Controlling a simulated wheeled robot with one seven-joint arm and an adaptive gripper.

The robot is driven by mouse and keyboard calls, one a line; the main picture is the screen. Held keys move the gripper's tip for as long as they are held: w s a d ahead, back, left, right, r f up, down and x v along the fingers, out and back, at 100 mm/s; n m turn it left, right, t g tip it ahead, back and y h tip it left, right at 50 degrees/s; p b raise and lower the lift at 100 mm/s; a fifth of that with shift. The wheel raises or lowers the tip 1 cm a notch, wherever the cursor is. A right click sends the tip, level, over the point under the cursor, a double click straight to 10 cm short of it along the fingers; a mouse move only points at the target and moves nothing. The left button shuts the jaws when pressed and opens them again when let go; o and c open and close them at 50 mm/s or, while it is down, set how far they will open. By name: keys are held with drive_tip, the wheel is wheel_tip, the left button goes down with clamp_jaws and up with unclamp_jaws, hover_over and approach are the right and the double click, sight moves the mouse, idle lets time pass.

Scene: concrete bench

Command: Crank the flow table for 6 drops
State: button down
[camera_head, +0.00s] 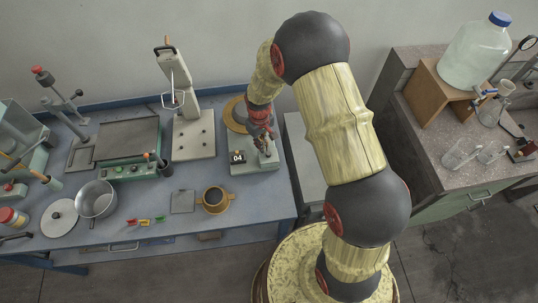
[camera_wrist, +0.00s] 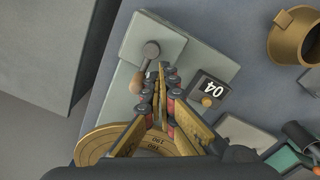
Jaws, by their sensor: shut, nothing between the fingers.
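The flow table has a round brass plate (camera_head: 233,112), also seen in the wrist view (camera_wrist: 95,143), and a pale grey-green base (camera_head: 256,168). Its black counter (camera_head: 237,157) reads 04; the counter shows upside down in the wrist view (camera_wrist: 209,90). The crank has a grey arm (camera_wrist: 151,52) and a wooden knob (camera_wrist: 137,84). My gripper (camera_wrist: 162,75) is shut and empty over the base, between the crank knob and the counter. The fingers are close beside the knob; whether they touch it I cannot tell. In the head view my gripper (camera_head: 262,138) partly hides the crank.
A brass cup-like mould (camera_head: 214,199) and a grey square plate (camera_head: 182,201) are left of the flow table's front. A tall lever press (camera_head: 193,135) stands to its left, with a pot (camera_head: 97,200) farther left. The bench's right edge is close to the base.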

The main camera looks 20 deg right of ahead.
drive_tip(key=shift+w+d, duration=0.25)
drive_tip(key=shift+d, duration=0.95)
drive_tip(key=shift+s+d, duration=0.15)
drive_tip(key=shift+d, duration=0.35)
drive_tip(key=shift+s+f, duration=0.1)
